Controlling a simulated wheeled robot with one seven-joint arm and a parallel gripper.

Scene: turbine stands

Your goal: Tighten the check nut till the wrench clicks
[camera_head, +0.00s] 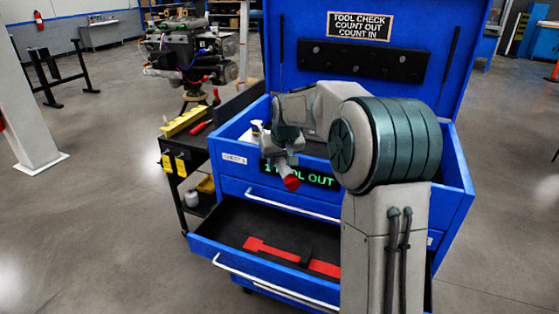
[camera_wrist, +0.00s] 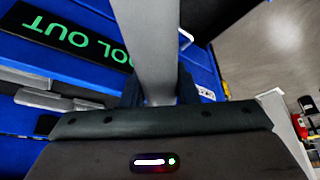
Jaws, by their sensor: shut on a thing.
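My gripper (camera_head: 282,158) is in front of the blue tool chest, left of my arm. It is shut on the wrench, whose red end (camera_head: 291,183) sticks out below it in the head view. In the wrist view the two dark fingers (camera_wrist: 160,96) clamp a grey bar (camera_wrist: 150,45), the wrench's shaft, running to the top edge. My gripper and arm hide much of the wrench, and its far end is out of the wrist view. I cannot make out the check nut in either view.
The blue tool chest (camera_head: 455,190) has its lid up and a drawer (camera_head: 215,252) pulled out, showing a red tool-shaped recess (camera_head: 290,257). Its display (camera_head: 300,175) reads "1 TOOL OUT". A black cart (camera_head: 180,147) stands left, an engine (camera_head: 190,50) behind.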

